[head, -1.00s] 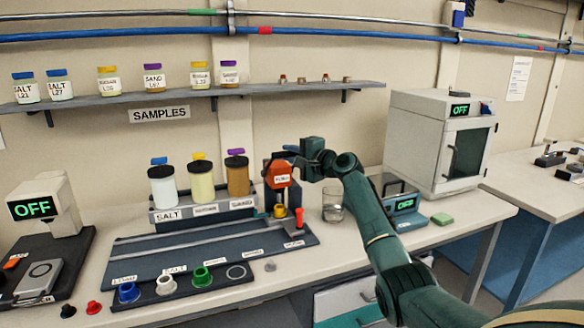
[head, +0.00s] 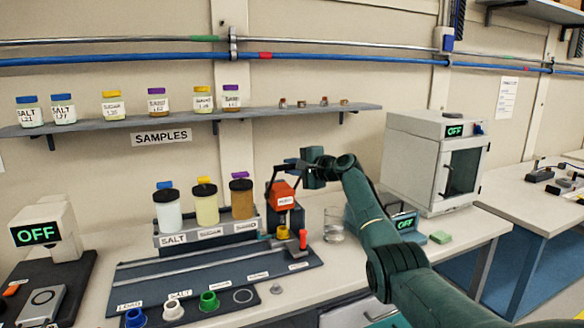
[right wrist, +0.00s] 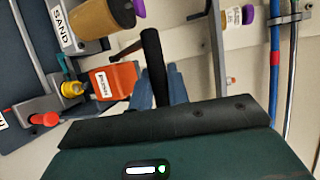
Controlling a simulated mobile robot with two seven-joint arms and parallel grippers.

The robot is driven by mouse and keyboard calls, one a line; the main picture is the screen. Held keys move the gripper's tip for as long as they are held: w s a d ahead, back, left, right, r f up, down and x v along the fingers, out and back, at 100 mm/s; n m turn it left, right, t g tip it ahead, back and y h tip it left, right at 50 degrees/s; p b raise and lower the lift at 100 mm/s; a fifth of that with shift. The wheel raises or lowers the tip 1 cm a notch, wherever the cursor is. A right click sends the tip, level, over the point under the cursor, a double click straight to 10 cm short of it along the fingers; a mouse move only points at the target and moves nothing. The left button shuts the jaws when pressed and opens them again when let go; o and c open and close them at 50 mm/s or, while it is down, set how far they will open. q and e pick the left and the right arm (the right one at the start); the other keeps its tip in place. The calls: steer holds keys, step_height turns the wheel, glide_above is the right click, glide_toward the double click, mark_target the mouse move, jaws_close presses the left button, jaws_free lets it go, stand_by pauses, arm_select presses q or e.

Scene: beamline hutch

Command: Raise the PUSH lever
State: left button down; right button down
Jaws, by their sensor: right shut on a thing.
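The PUSH lever is an orange-red block with a white PUSH label (head: 284,198). It sits on a small dark stand on the bench, above a yellow cup (head: 282,233), and looks tilted. My right gripper (head: 289,166) is at the top of the lever, shut on it; the exact contact is hard to see. In the right wrist view the orange lever (right wrist: 114,83) lies just left of a black bar, with the yellow cup (right wrist: 72,89) beyond it. My left gripper is not in view.
Three sample jars (head: 206,207) stand on a rack left of the lever. A glass beaker (head: 334,225) and a small display unit (head: 405,222) stand to the right. A red-topped peg (head: 303,238) stands in front. A sample shelf (head: 260,115) runs above.

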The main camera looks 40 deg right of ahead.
steer(key=shift+r, duration=0.4)
steer(key=c, duration=1.8)
jaws_free()
steer(key=o, duration=0.5)
steer(key=shift+w+f, duration=0.15)
steer(key=shift+f, duration=0.05)
steer(key=shift+c, duration=0.2)
steer(key=shift+f, duration=0.1)
steer(key=b+v, duration=0.2)
steer(key=v, duration=1.1)
steer(key=shift+a, duration=0.1)
